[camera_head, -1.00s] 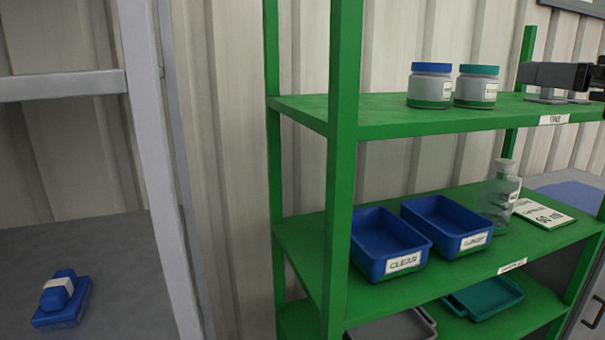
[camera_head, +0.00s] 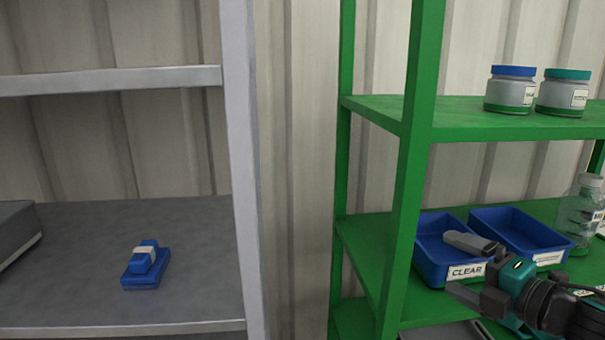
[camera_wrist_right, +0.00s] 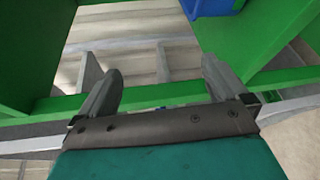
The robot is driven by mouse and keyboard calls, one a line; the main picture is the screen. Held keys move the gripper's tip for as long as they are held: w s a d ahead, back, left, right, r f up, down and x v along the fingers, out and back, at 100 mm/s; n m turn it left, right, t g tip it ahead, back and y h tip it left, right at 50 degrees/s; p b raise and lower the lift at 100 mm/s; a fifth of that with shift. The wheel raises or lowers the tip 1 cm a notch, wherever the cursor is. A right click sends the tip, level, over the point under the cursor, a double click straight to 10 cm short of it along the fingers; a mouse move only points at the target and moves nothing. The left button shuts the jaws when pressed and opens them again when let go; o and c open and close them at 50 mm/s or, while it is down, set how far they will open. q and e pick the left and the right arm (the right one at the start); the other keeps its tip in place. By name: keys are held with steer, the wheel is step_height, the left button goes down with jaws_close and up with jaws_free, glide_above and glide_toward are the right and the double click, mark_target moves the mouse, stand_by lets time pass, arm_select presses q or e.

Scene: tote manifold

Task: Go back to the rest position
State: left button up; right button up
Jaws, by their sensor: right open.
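My right gripper (camera_head: 462,268) is at the lower right of the head view, in front of the green shelf and the blue bin labelled CLEAR (camera_head: 433,256). Its two fingers are apart with nothing between them. In the right wrist view the gripper (camera_wrist_right: 160,85) also shows open and empty, with green shelf parts beyond the fingers. The gripper overlaps the bin's front in the head view; I cannot tell whether they touch. My left gripper is not in view.
The green shelf (camera_head: 409,150) holds a second blue bin (camera_head: 512,228), a clear bottle (camera_head: 578,215), a blue-lidded jar (camera_head: 510,92) and a teal-lidded jar (camera_head: 563,95). A grey shelf (camera_head: 75,240) at the left carries a blue object with a white band (camera_head: 145,265).

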steer(key=s+a+f+m, duration=0.1)
steer(key=f+m, duration=0.1)
steer(key=f, duration=0.2)
steer(key=s+a+f+m, duration=0.1)
steer(key=a+f+m, duration=0.1)
steer(key=f+m, duration=0.1)
steer(key=s+a+f+m+h, duration=0.1)
steer(key=f+m, duration=0.1)
steer(key=f, duration=0.2)
steer(key=shift+s+a+f+m, duration=0.3)
steer(key=shift+a+f+m, duration=0.05)
steer(key=shift+f+m, duration=0.05)
steer(key=s+a+f+m+g+h, duration=0.2)
steer(key=s+f+m, duration=0.5)
steer(key=f, duration=0.2)
steer(key=s+a+f+m+g+h, duration=0.1)
steer(key=s+a+f+m+h, duration=0.1)
steer(key=s+f+m, duration=0.5)
steer(key=shift+s+a+f+m+g, duration=0.3)
steer(key=shift+s+a+f+g, duration=0.1)
steer(key=shift+s+a+f, duration=0.4)
steer(key=shift+w+f, duration=0.1)
steer(key=shift+f, duration=0.05)
